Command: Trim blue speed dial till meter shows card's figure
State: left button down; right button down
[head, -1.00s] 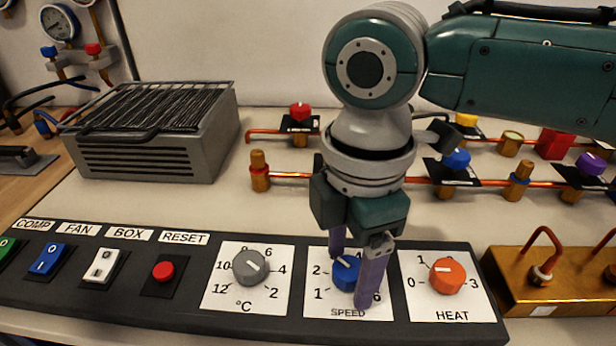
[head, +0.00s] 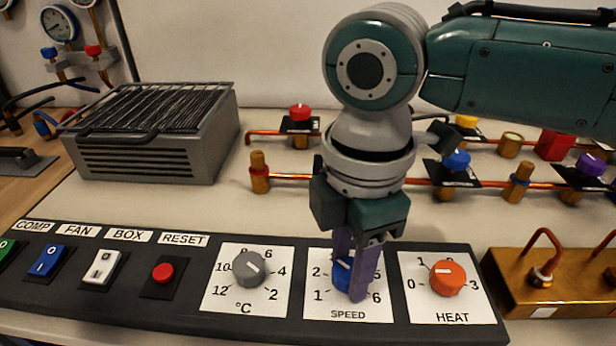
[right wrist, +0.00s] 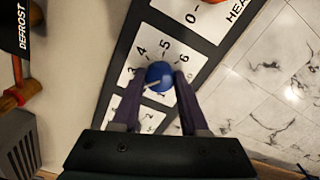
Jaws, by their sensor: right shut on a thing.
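The blue speed dial (head: 342,274) sits on its white SPEED plate (head: 318,296) on the dark control panel, numbered from 1 to 6. My right gripper (head: 358,290) comes down from above and is shut on the dial, with its purple fingers on either side. In the right wrist view the blue dial (right wrist: 159,75) lies between the two fingertips, with a pale pointer mark on it and the figures 4, 5 and 6 around it. The meter's reading and the card cannot be made out in these views. My left gripper is not in view.
The grey °C dial (head: 249,268) stands left of the speed dial and the orange HEAT dial (head: 447,278) right of it. A red RESET button (head: 163,271) and rocker switches are further left. Copper pipes with valves run behind. A finned grey box (head: 150,135) stands back left.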

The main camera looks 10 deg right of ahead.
jog(key=shift+r, duration=0.1)
jog(key=shift+r+m+p, duration=0.15)
jog(key=shift+m+p, duration=0.55)
jog(key=shift+p, duration=0.35)
jog(key=shift+s+m+p, duration=0.1)
jog(key=shift+m+p, duration=1.1)
jog(key=m+p, duration=0.2)
jog(key=m, duration=0.1)
jog(key=shift+m+p, duration=0.75)
jog(key=shift+m, duration=0.45)
jog(key=shift+f, duration=0.2)
jog(key=shift+c, duration=2.1)
grip_release()
